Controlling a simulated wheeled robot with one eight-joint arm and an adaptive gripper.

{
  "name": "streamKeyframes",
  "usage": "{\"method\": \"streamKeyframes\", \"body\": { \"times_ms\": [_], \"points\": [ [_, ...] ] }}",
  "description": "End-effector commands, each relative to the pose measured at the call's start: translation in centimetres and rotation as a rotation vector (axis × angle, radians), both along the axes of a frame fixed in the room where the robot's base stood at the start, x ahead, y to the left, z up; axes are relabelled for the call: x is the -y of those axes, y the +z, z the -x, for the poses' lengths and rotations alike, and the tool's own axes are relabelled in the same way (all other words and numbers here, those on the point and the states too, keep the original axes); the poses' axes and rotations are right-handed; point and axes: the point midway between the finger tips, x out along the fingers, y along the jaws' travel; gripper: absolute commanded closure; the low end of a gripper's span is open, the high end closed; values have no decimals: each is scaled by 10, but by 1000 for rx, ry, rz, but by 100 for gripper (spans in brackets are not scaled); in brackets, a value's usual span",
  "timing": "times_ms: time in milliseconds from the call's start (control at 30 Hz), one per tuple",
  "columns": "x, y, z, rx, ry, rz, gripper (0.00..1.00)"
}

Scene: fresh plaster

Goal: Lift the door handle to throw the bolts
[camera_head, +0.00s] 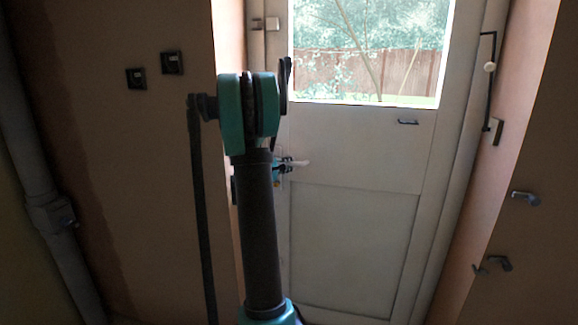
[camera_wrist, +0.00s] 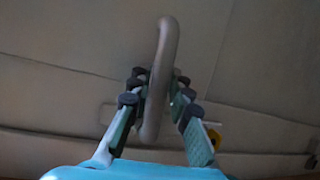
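The white door (camera_head: 345,150) fills the middle of the head view and looks shut. Its pale lever handle (camera_head: 302,163) sticks out to the right at the door's left edge, roughly level. My gripper (camera_head: 288,163) is at the handle, partly hidden behind my arm. In the wrist view, the grey handle (camera_wrist: 165,45) runs between the two fingers of my gripper (camera_wrist: 160,80), with dark pads close on both sides. The fingers look closed in on the handle, with little or no gap at the tips. The bolts are not visible.
The door's upper part is a window (camera_head: 370,50). Two dark switches (camera_head: 172,63) are on the left wall, and a pipe (camera_head: 52,213) runs down farther left. Hooks (camera_head: 525,198) stick out of the right wall. A rod with a knob (camera_head: 490,67) is at the right frame.

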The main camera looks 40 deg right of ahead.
Motion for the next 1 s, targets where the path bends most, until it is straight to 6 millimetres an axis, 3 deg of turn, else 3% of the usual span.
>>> {"method": "streamKeyframes", "body": {
  "times_ms": [133,667,1000],
  "points": [
    [0,0,0,0,0,0,100],
    [-1,2,0,-25,0,21,100],
    [-3,14,-3,-179,0,154,100]
  ]
}}
